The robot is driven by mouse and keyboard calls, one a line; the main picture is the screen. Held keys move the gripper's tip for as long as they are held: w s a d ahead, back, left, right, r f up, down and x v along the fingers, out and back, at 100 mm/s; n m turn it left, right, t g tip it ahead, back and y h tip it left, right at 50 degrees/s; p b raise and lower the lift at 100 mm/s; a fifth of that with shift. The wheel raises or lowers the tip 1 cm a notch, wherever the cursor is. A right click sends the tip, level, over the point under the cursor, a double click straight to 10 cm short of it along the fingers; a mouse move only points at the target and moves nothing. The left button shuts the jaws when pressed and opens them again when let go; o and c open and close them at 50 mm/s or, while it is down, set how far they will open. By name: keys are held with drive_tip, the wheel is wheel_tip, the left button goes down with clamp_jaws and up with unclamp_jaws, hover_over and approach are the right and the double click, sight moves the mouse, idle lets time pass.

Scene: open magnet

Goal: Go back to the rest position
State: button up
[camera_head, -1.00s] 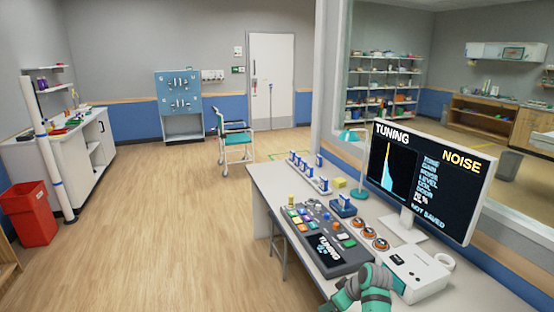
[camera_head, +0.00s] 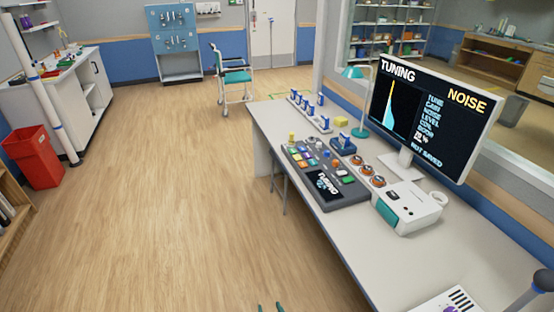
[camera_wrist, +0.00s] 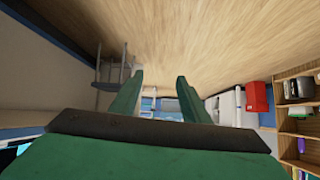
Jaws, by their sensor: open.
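My gripper (camera_wrist: 160,88) shows in the wrist view as two green fingers, apart, with nothing between them. In the head view only the green fingertips (camera_head: 270,307) show at the bottom edge, over the wood floor and left of the desk. The rest of my arm is mostly out of that view.
A white desk (camera_head: 400,262) on the right carries a button console (camera_head: 325,175), a monitor (camera_head: 430,115) and a white box (camera_head: 408,206). A red bin (camera_head: 33,157) stands at left, a wheeled chair (camera_head: 232,76) farther back. The floor between is clear.

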drive_tip(key=s+r+m+t+h, duration=0.1)
drive_tip(key=s+r, duration=0.2)
drive_tip(key=s, duration=0.9)
drive_tip(key=s+r+m+t+h, duration=0.2)
drive_tip(key=s+r, duration=0.1)
drive_tip(key=s, duration=0.8)
drive_tip(key=s+d+r+t, duration=0.2)
drive_tip(key=s+r, duration=1.1)
drive_tip(key=r, duration=0.3)
drive_tip(key=shift+d+r+n, duration=0.2)
drive_tip(key=shift+r+n, duration=0.05)
drive_tip(key=shift+n, duration=0.15)
drive_tip(key=shift+w, duration=0.1)
drive_tip(key=shift+c, duration=0.7)
